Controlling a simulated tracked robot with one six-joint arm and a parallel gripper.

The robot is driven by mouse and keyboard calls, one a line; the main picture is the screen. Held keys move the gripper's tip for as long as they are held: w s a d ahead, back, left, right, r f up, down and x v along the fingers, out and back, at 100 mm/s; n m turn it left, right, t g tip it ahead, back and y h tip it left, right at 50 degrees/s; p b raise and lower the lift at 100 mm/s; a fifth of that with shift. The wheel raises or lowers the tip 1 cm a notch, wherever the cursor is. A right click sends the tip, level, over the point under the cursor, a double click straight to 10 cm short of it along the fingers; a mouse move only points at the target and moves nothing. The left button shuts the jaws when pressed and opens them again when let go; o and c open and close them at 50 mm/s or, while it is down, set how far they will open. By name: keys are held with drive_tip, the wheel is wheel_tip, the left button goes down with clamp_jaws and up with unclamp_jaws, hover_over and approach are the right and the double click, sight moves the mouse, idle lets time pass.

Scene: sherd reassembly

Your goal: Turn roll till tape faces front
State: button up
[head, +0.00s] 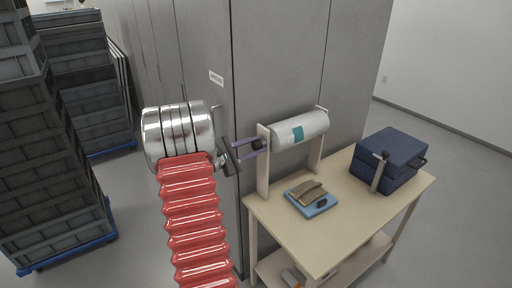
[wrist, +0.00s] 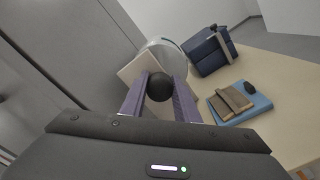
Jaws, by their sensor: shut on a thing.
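A white roll (head: 300,130) lies level in a wooden stand on the left back part of the table. A teal patch of tape (head: 298,133) shows on the roll's side toward the head camera, a little below its middle height. A dark round knob (head: 258,144) sticks out of the roll's left end. My gripper (head: 256,146) reaches in from the left and is shut on the knob. In the wrist view the black knob (wrist: 159,87) sits between the two purple fingers. The roll (wrist: 168,56) is partly hidden there behind the stand's board, and no tape shows.
A blue tray (head: 311,203) with brown sherds (head: 308,192) and a small dark object lies on the table (head: 275,225). A dark blue case (head: 388,160) stands at the right. A grey cabinet (head: 290,60) rises close behind the stand. Stacked crates (head: 45,150) are at the left.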

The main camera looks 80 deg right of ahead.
drive_tip(key=shift+w+f, duration=0.15)
drive_tip(key=shift+f, duration=0.05)
drive_tip(key=o, duration=1)
drive_tip(key=shift+r, duration=0.1)
drive_tip(key=shift+o, duration=0.2)
drive_tip(key=v, duration=1.3)
drive_tip(key=shift+w+a, duration=0.25)
drive_tip(key=shift+a, duration=0.05)
